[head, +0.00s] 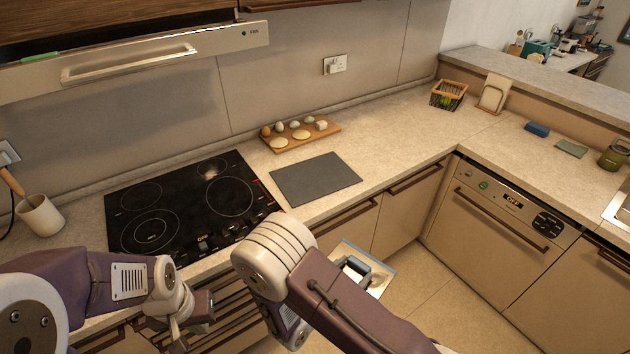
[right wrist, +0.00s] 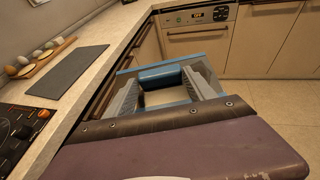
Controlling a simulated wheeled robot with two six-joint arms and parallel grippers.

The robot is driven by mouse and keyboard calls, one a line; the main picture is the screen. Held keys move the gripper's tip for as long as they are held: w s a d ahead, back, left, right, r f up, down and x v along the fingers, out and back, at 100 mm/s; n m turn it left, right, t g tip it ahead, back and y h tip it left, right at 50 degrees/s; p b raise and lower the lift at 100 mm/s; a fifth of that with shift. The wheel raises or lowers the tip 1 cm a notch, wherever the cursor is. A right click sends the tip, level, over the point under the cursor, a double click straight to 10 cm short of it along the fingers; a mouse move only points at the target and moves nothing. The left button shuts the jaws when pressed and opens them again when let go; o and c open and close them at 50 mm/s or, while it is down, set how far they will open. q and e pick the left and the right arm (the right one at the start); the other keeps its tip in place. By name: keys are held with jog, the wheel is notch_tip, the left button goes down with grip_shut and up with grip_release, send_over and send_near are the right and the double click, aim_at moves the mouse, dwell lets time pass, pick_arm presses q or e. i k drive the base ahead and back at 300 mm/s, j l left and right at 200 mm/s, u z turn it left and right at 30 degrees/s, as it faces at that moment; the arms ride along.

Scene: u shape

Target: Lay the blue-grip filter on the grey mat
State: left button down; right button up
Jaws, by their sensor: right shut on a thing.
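The blue-grip filter (head: 376,282) is a pale flat panel with blue edges. My right gripper (head: 355,268) is shut on its blue grip, out in front of the counter and over the floor. In the right wrist view the blue grip (right wrist: 160,76) sits between the grey fingers, with my arm hiding the near part of the panel. The grey mat (head: 316,178) lies flat and bare on the counter, right of the cooktop; it also shows in the right wrist view (right wrist: 68,70). My left gripper (head: 183,312) is low in front of the cooktop; its jaw opening is unclear.
A black cooktop (head: 190,203) is left of the mat. A wooden board (head: 300,136) with eggs and other food lies behind it. A range hood (head: 130,62) hangs above the cooktop. Counter right of the mat is clear up to a wire basket (head: 449,95).

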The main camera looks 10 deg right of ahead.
aim_at(312, 172)
jog(key=i+l+u, duration=0.25)
jog(key=i+l, duration=0.15)
jog(key=l, duration=0.3)
jog(key=i+l+u, duration=0.1)
jog(key=l, duration=0.25)
jog(key=i+l+u, duration=0.25)
jog(key=i+l, duration=0.15)
jog(key=l, duration=0.35)
jog(key=i+l+u, duration=0.15)
jog(key=l, duration=0.3)
